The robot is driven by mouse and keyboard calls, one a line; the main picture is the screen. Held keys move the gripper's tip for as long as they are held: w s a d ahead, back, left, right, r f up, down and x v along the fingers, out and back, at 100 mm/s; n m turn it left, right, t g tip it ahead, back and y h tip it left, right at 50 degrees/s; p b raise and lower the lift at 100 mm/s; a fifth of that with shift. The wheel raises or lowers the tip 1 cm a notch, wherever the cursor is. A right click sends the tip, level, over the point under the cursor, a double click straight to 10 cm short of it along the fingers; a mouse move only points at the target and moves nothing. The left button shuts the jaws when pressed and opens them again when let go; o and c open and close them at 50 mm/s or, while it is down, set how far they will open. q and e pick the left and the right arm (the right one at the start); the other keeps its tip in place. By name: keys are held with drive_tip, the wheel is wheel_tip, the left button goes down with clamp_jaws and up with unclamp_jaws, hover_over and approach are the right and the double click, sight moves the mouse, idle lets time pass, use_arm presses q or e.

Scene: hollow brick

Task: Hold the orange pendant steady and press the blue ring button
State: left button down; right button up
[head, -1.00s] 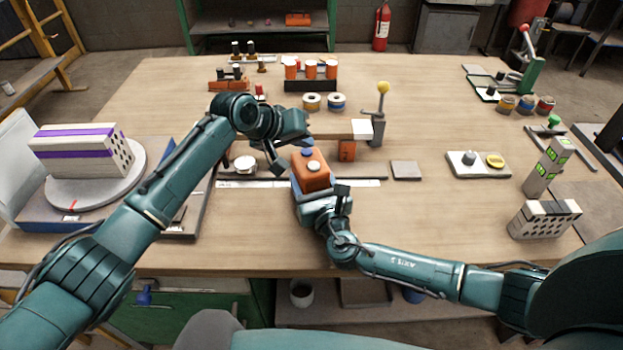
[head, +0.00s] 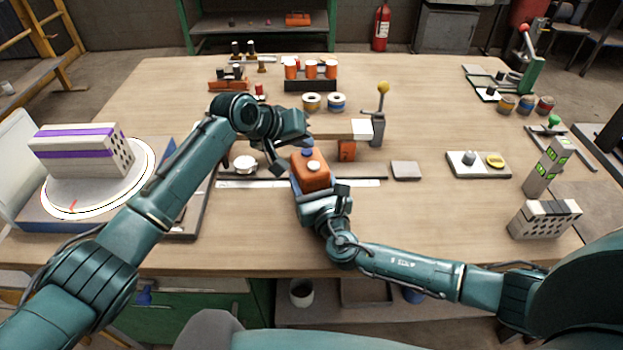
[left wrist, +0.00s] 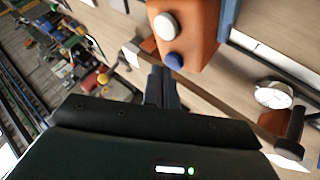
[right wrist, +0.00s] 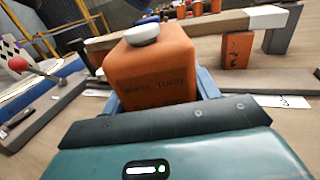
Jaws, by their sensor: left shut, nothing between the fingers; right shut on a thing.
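The orange pendant (head: 311,178) stands upright over the front middle of the table, with a white button (head: 313,166) and a blue button (head: 307,152) on top. My right gripper (head: 313,197) is shut on the pendant from the front; in the right wrist view its fingers flank the orange body (right wrist: 152,72), which bears dark lettering. My left gripper (head: 305,141) is shut and empty just behind the blue button. In the left wrist view its fingertips (left wrist: 163,74) are close beside the blue button (left wrist: 174,61); I cannot tell whether they touch it.
A turntable (head: 125,188) carrying a pale, purple-striped hollow brick (head: 75,150) stands at the left. A yellow-knobbed lever (head: 381,105) and a beam (head: 330,129) stand behind the pendant. A round white dial (head: 245,164) lies left of it.

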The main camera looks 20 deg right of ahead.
sight(303, 154)
use_arm(q)
drive_tip(key=shift+r, duration=0.15)
drive_tip(key=shift+r, duration=2.9)
use_arm(e)
drive_tip(key=o, duration=1.3)
